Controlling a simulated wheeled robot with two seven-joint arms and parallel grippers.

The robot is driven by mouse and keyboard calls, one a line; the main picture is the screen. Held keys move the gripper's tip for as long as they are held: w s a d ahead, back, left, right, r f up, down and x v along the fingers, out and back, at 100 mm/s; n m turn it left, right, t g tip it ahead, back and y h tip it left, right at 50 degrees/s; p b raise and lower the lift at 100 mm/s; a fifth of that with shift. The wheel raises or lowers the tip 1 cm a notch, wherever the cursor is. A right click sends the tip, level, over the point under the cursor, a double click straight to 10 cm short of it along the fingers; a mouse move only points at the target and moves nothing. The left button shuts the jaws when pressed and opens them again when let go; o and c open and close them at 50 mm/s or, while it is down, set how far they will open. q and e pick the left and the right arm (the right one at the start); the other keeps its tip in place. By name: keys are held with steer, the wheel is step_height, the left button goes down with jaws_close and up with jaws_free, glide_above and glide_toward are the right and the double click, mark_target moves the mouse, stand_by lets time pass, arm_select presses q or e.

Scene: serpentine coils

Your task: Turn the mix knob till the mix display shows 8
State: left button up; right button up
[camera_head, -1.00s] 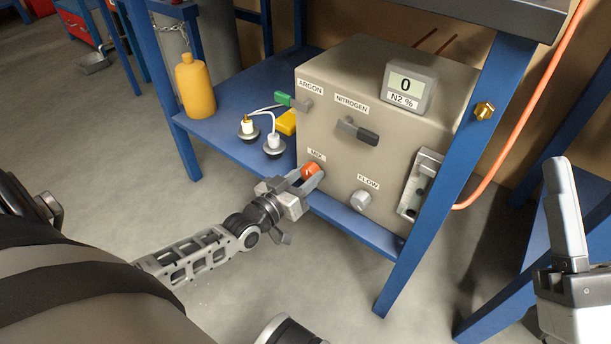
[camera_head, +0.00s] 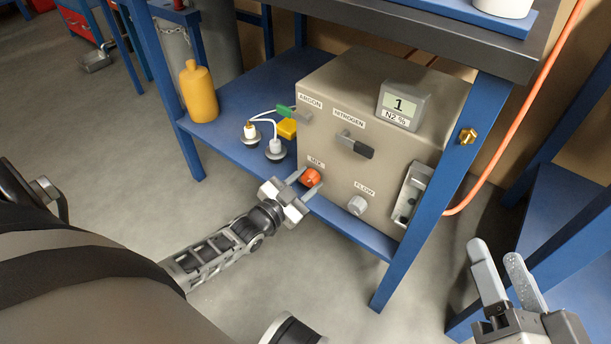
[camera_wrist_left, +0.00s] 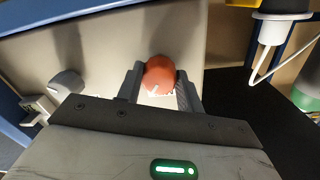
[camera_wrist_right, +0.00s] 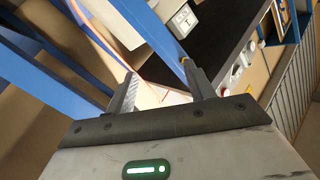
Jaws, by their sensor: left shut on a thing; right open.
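The orange mix knob (camera_head: 311,177) is on the front of the beige gas mixer box (camera_head: 335,193), under the MIX label. The display (camera_head: 404,105) on top of the box reads 1, with "N2 %" below it. My left gripper (camera_head: 304,183) is shut on the knob. In the left wrist view the knob (camera_wrist_left: 158,76) sits between the two fingers (camera_wrist_left: 160,88), with a white mark on its lower edge. My right gripper (camera_head: 505,272) is open and empty at the right, away from the box; its spread fingers (camera_wrist_right: 160,92) also show in the right wrist view.
The grey flow knob (camera_head: 357,205) is right of the mix knob. Argon (camera_head: 303,117) and nitrogen (camera_head: 354,145) valve levers sit above. A blue table leg (camera_head: 440,190) stands in front of the box's right side. A yellow bottle (camera_head: 200,95) stands on the shelf at left.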

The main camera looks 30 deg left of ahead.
arm_select(q)
steer(key=shift+r+m, duration=0.15)
steer(key=shift+m, duration=0.35)
steer(key=m+p, duration=0.1)
steer(key=m, duration=0.2)
steer(key=shift+m+p, duration=0.45)
steer(key=shift+m, duration=0.95)
arm_select(e)
steer(key=shift+s+d+f+g+h, duration=0.1)
steer(key=shift+d+f+g+h, duration=0.05)
steer(key=shift+f+g+h, duration=0.3)
steer(key=shift+f, duration=0.1)
arm_select(q)
steer(key=o, duration=1)
